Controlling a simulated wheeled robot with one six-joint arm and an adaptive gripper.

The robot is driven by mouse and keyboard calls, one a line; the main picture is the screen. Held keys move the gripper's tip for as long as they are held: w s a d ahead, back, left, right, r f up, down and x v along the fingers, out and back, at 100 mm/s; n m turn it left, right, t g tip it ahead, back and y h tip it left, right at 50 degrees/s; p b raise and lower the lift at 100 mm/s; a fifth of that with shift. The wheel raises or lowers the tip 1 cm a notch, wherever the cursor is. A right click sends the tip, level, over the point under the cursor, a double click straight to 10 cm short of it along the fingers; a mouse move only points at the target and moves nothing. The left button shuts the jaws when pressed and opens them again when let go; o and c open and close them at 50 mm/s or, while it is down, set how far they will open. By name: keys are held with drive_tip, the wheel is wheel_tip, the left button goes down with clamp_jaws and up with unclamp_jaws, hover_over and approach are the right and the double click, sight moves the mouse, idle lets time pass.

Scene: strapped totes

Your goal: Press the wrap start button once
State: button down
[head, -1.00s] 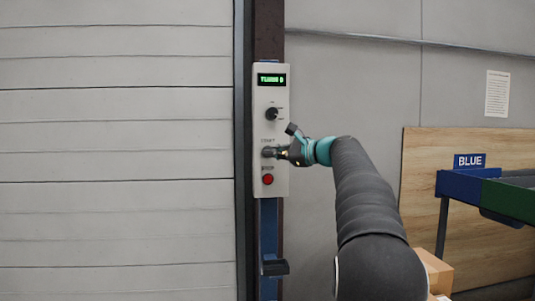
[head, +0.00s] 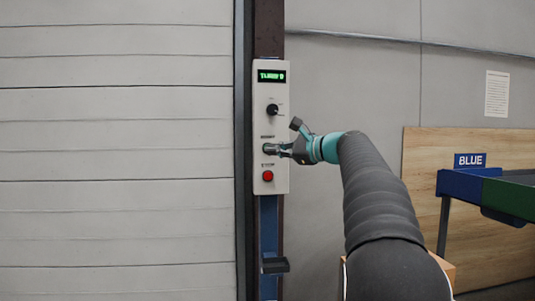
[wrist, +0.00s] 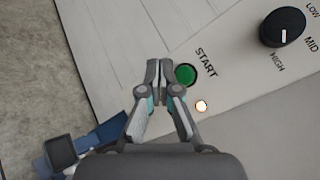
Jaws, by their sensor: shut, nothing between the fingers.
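The light grey control panel (head: 261,90) is upright on a dark post. Its green start button (wrist: 186,74) is labelled START and shows clear of the fingers in the wrist view. In the head view the green button (head: 266,147) shows just at the fingertips. My gripper (head: 275,150) is shut and empty, pointing at the panel from the right. In the wrist view my gripper's tips (wrist: 157,68) are together just left of the button. I cannot tell whether they touch the panel. A small lamp (wrist: 201,106) beside the button glows.
A red button (head: 267,176) sits below the start button. A black rotary knob (head: 272,110), marked LOW, MID and HIGH in the wrist view, and a green-lit display (head: 271,76) are above. A blue and green rack (head: 487,188) stands at the right.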

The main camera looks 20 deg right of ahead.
drive_tip(key=shift+s+a+b, duration=0.15)
drive_tip(key=shift+s+b, duration=0.05)
drive_tip(key=shift+s, duration=0.35)
drive_tip(key=shift+s+a+b, duration=0.15)
drive_tip(key=shift+s+b, duration=0.05)
drive_tip(key=shift+s, duration=0.35)
